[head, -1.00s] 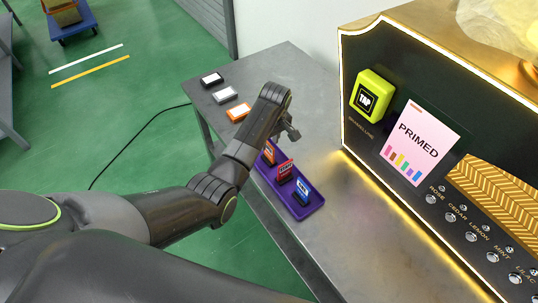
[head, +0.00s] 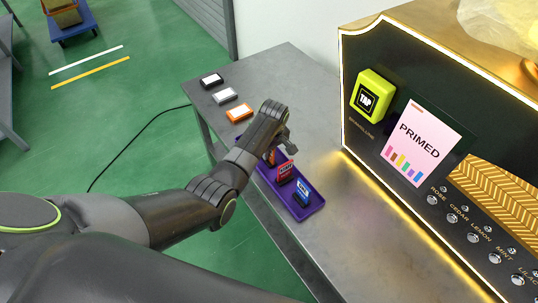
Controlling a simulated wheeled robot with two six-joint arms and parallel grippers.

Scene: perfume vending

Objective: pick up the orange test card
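The orange test card (head: 270,158) stands in the purple tray (head: 308,212) at its far end, and my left gripper and wrist hide most of it. A red card (head: 285,172) and a blue card (head: 302,191) stand in the same tray, nearer to me. My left gripper (head: 280,150) is low over the far end of the tray, at the orange card. Its fingers are mostly hidden behind the wrist, so I cannot tell whether they are open or touch the card. My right gripper is not in view.
Black (head: 211,80), grey (head: 225,95) and orange (head: 239,113) small blocks with white tops lie in a row at the far left of the metal table (head: 290,75). The vending machine (head: 400,75), with its yellow-green TAP reader (head: 369,97) and "PRIMED" screen (head: 420,142), stands at the right.

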